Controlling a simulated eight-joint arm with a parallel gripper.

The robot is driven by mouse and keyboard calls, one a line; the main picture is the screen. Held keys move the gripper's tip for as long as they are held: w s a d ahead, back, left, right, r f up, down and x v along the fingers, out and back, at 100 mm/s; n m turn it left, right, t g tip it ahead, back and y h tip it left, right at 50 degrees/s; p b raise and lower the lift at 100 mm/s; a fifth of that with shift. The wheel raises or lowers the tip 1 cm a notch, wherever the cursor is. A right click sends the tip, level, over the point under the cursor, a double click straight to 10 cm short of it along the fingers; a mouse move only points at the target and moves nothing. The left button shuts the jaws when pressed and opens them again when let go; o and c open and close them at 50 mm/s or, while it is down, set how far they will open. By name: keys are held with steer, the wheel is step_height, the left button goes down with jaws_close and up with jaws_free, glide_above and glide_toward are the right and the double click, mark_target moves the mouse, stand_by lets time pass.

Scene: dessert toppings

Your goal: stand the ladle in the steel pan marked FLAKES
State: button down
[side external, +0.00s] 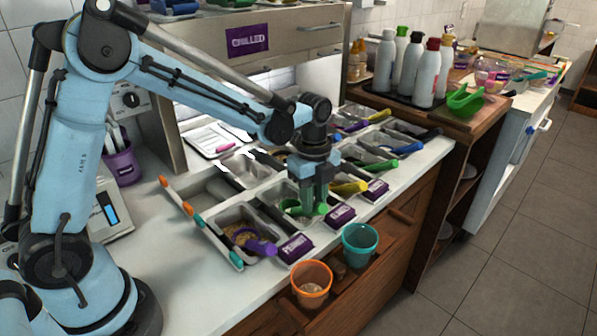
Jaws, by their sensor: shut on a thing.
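A green ladle (298,209) is at the steel pan (266,211) in the middle of the front row. My gripper (317,203) points straight down at its handle and is shut on it. The fingers hide part of the handle, and I cannot tell whether the ladle touches the pan. Purple tags stand in front of the pans: one at the front left (296,248), one in the middle (340,215) and one farther right (376,190). Their lettering is too small to read surely, so I cannot tell which pan is marked FLAKES.
A purple scoop (260,246) lies in the front left pan, and a yellow scoop (348,187) lies right of my gripper. An orange cup (311,284) and a teal cup (359,244) stand at the front edge. Several bottles (410,66) stand behind on the right.

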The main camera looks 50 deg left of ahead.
steer(key=shift+f, duration=0.4)
stand_by(0.6)
stand_by(0.4)
steer(key=c, duration=0.8)
jaws_free()
steer(key=shift+o, duration=0.3)
steer(key=o, duration=0.3)
steer(key=shift+r, duration=4)
